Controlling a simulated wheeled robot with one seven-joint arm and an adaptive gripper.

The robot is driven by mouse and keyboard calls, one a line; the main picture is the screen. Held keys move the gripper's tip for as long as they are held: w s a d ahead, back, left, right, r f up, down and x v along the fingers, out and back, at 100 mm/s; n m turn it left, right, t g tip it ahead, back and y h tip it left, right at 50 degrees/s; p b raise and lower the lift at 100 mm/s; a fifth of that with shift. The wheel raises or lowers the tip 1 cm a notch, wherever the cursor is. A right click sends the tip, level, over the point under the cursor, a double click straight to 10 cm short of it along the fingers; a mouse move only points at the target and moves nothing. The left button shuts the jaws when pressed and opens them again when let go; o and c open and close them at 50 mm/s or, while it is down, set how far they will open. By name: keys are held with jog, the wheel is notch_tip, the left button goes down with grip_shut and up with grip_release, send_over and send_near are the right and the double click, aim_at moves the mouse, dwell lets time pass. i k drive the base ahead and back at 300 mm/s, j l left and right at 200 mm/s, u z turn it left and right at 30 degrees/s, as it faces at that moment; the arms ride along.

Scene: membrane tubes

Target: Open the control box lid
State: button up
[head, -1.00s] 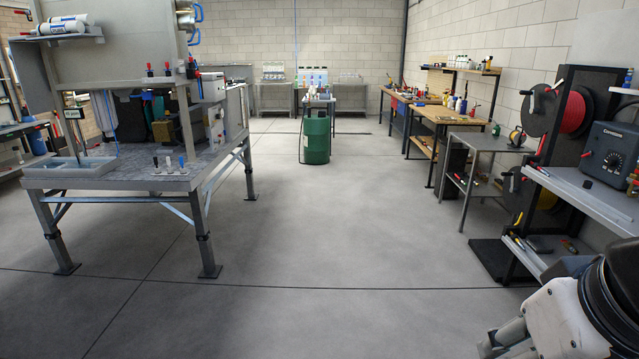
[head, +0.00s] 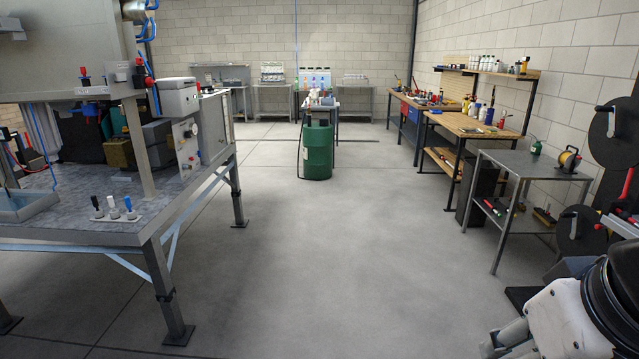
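A light grey box (head: 178,98) is mounted at the right end of the machine bench in the left part of the head view. It looks like the control box, and its top appears closed, though it is too small to be sure. Part of my own arm, white and black, shows at the bottom right corner. My arm is far from the box, across the open floor.
The machine bench (head: 75,240) stands close on the left, its legs reaching the floor. A green drum (head: 317,152) stands ahead. A grey metal table (head: 525,165) and wooden workbenches (head: 474,127) line the right. The middle floor is clear.

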aim_at(174, 83)
jog(key=i+u, duration=0.15)
jog(key=i, duration=0.45)
jog(key=i+l+u, duration=0.1)
jog(key=i, duration=0.55)
jog(key=i+l+u, duration=0.15)
jog(key=i, duration=0.45)
jog(key=i+j+u, duration=0.2)
jog(key=i+u, duration=0.25)
jog(key=i, duration=0.65)
jog(key=i+l+u, duration=0.15)
jog(key=i+u, duration=0.3)
jog(key=i, duration=0.6)
